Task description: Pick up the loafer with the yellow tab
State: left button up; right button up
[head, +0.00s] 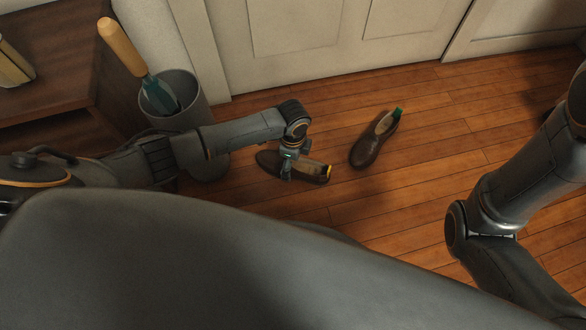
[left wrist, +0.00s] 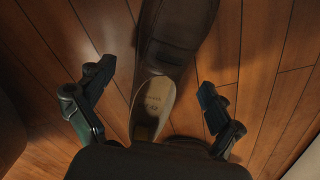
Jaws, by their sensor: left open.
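The brown loafer with the yellow tab (head: 315,173) lies on the wooden floor, its toe to the left and its yellow tab at the right end. My left gripper (head: 288,172) is over its middle and hides part of it. In the left wrist view the loafer (left wrist: 178,45) runs between the two spread fingers of my left gripper (left wrist: 157,76), with its pale insole toward the camera. A gap shows on each side, and the gripper is open and empty. A second brown loafer (head: 368,150) with a green tab lies to the right. My right gripper is out of view.
A grey bin (head: 188,122) holding a teal thing with a wooden handle (head: 120,47) stands left, close to my left arm. A wooden shelf unit (head: 60,65) is further left. A pale panelled door (head: 320,45) is behind.

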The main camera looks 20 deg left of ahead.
pick_arm(q)
jog(key=shift+f+b, duration=0.3)
jog(key=shift+f, duration=0.6)
jog(key=shift+r, duration=0.1)
jog(key=c, duration=1.7)
jog(key=shift+c, duration=0.2)
